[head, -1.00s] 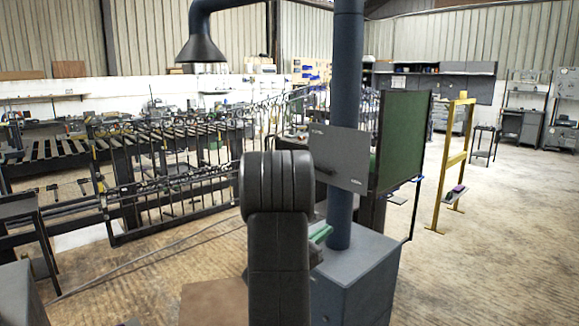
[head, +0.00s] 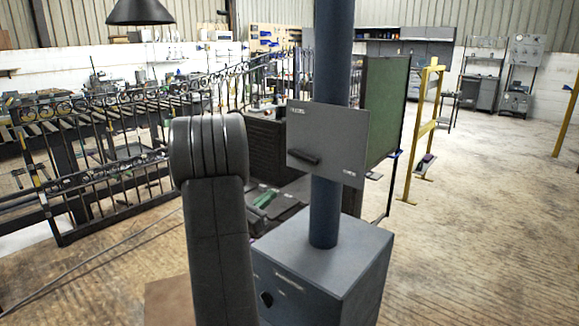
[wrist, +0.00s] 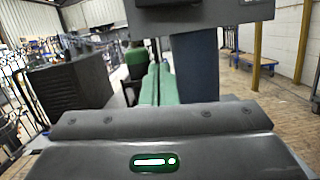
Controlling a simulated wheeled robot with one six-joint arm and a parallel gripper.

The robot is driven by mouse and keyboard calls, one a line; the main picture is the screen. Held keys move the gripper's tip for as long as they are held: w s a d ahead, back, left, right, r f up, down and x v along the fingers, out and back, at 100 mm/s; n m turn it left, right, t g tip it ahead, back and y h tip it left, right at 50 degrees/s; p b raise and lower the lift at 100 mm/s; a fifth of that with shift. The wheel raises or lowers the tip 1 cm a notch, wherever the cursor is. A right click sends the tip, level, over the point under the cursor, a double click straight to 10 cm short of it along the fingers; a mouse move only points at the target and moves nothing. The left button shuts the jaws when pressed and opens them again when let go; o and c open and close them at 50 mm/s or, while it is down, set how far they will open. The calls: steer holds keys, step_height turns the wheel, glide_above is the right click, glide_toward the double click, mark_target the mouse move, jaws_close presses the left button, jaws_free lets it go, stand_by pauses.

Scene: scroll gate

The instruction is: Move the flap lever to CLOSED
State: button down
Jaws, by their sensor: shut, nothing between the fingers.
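A grey panel (head: 327,145) is fixed to a dark blue vertical pipe (head: 323,215). A dark flap lever (head: 303,157) sits on the panel's left part, near level and slightly tilted. Small print marks the panel's top left and bottom right, too small to read. My gripper (head: 263,199) has green fingers, left of and below the lever and apart from it. In the wrist view my gripper's fingers (wrist: 157,70) are together and empty. The panel's lower edge (wrist: 225,16) shows at the top there, with a dark part in front that may be the lever.
A blue-grey cabinet (head: 335,262) stands under the pipe, close to my arm. A green board (head: 387,110) and a yellow frame (head: 425,130) stand behind to the right. Metal railings (head: 100,150) fill the left. The floor at the right is open.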

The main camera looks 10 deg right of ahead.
mark_target(294, 156)
steer(key=p+x, duration=0.1)
steer(key=x, duration=0.8)
steer(key=shift+w+d+r+p, duration=0.15)
steer(key=shift+d+r+p, duration=0.05)
steer(key=shift+d+p, duration=0.15)
step_height(294, 156, up, 4)
steer(key=shift+d+f+p, duration=0.1)
steer(key=shift+d+p, duration=0.1)
steer(key=shift+p, duration=0.25)
